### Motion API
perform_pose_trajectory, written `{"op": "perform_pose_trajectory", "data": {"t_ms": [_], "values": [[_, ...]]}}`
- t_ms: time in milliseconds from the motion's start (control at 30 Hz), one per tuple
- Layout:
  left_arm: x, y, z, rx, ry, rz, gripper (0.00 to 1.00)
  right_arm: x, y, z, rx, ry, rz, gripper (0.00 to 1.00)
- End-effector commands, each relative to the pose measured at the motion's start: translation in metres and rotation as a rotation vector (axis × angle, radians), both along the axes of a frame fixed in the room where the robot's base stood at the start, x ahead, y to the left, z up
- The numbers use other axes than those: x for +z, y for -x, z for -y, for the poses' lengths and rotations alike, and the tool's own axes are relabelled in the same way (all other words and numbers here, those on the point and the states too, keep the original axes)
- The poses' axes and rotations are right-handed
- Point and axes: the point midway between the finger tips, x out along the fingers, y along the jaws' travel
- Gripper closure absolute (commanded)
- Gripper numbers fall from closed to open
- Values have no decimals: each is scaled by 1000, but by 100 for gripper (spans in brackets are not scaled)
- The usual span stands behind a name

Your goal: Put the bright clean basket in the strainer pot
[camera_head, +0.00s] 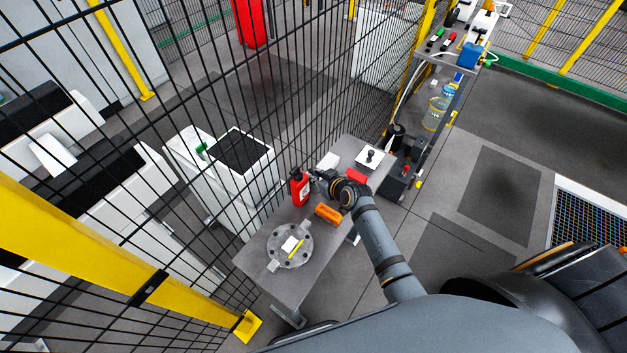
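A grey round flanged part (272,250) lies on the near end of the grey table, with a small white block and a yellow strip on it. It may be the strainer pot, but I cannot tell. I cannot pick out a bright clean basket with certainty. My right gripper (316,176) reaches over the table from the right. Its fingers are at the upper right of a red container (299,188) with a white label. They are too small to show whether they are open or shut, or touching it. My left gripper is out of view.
The grey table (262,277) also holds an orange item (328,213) and a white plate with a black knob (370,157). Black mesh fencing runs close along its left side. A shelf rack (437,80) stands beyond, with a clear yellowish vessel (434,116).

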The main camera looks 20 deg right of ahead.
Motion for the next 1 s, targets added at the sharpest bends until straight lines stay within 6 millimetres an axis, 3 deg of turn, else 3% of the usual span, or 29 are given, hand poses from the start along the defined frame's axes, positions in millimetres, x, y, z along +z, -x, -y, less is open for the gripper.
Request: {"op": "perform_pose_trajectory", "data": {"t_ms": [167,333,1000], "values": [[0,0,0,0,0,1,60,-1,0,0,0,0,-1,81],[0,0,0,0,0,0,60,-1,0,0,0,0,-1,100],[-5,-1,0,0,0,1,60,7,0,0,2,1,2,100]]}}
